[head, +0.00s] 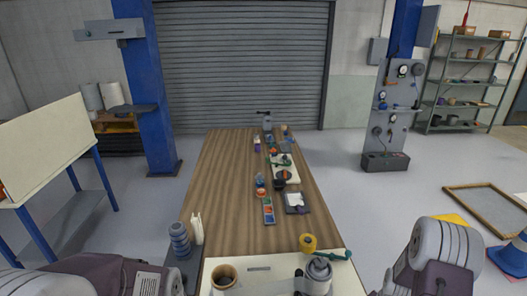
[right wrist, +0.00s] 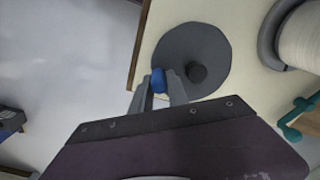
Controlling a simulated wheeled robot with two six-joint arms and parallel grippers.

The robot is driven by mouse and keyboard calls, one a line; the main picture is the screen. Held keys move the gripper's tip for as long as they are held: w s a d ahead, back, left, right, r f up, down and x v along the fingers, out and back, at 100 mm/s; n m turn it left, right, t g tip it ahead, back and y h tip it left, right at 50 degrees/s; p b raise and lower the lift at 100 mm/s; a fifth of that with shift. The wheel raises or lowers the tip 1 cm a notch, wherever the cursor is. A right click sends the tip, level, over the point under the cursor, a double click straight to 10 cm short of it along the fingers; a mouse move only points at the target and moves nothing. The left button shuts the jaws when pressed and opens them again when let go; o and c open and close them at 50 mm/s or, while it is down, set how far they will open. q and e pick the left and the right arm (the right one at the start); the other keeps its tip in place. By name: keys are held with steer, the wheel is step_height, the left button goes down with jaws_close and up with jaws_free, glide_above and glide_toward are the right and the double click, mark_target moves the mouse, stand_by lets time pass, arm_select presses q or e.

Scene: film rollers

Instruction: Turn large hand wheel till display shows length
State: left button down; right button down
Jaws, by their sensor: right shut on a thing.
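The large hand wheel (right wrist: 205,45) shows in the right wrist view as a flat grey disc with a dark round hub (right wrist: 196,73) and a blue knob (right wrist: 158,80) near its rim. My right gripper (right wrist: 163,84) is shut on the blue knob, one finger on each side. I cannot make out the wheel in the head view. A small grey plate (head: 259,269) lies on the pale board (head: 235,264) at the table's near end; I cannot tell whether it is the display, and no reading is legible. My left arm enters at lower left, but its gripper is out of view.
The wooden table (head: 222,180) runs back with several small items. Its left side is mostly clear.

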steer(key=shift+w+d, duration=0.35)
steer(key=shift+w, duration=0.1)
steer(key=shift+w+d, duration=0.2)
steer(key=shift+d, duration=0.1)
steer(key=shift+w+d, duration=0.3)
steer(key=shift+w, duration=0.1)
steer(key=c, duration=1.5)
jaws_free()
steer(key=o, duration=1.1)
steer(key=shift+w+a, duration=0.1)
steer(key=shift+a, duration=0.1)
